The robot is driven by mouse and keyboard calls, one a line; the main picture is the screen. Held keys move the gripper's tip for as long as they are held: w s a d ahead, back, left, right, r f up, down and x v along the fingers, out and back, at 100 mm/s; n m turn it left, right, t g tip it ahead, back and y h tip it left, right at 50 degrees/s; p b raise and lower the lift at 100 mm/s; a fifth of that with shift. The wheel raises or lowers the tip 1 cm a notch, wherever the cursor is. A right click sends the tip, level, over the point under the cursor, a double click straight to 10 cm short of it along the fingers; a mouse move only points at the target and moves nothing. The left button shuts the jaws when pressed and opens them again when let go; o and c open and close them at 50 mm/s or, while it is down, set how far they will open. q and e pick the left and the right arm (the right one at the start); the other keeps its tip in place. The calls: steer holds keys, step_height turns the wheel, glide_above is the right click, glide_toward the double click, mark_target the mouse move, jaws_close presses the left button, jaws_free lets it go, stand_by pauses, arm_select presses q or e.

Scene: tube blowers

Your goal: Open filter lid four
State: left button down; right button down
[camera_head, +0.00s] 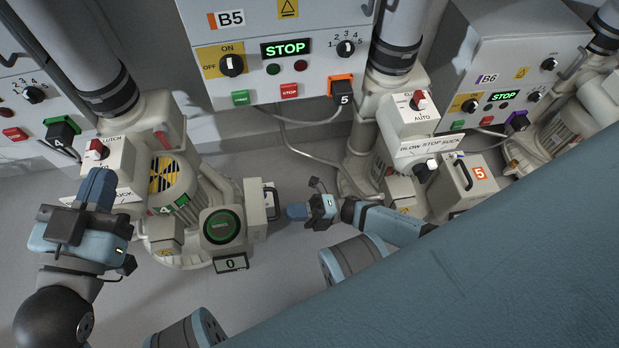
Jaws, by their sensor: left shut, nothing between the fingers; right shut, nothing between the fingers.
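Blower four (172,183), with a yellow-black fan end and a green 4 label (176,205), stands on the floor at left. At its right end is a pale filter box (254,213), whose lid faces right and bears a black handle (271,202). The box is seen nearly edge-on, so I cannot tell whether the lid is fully closed. My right gripper (291,211) is shut and empty, pointing left just right of the handle, seemingly apart from it. My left gripper (100,178) is shut and empty, in front of blower four's clutch box (115,158).
A round green-ringed dial (221,226) and a 0 display (231,263) sit beside the filter box. Blower five's filter lid (467,187), labelled 5, is at right. Control panel B5 (275,55) hangs behind; its cable (315,121) runs down. Bare floor (290,165) lies between the blowers.

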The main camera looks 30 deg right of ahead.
mark_target(276, 209)
steer(key=shift+w+a+r, duration=0.15)
steer(key=shift+a+r, duration=0.05)
steer(key=shift+a, duration=0.3)
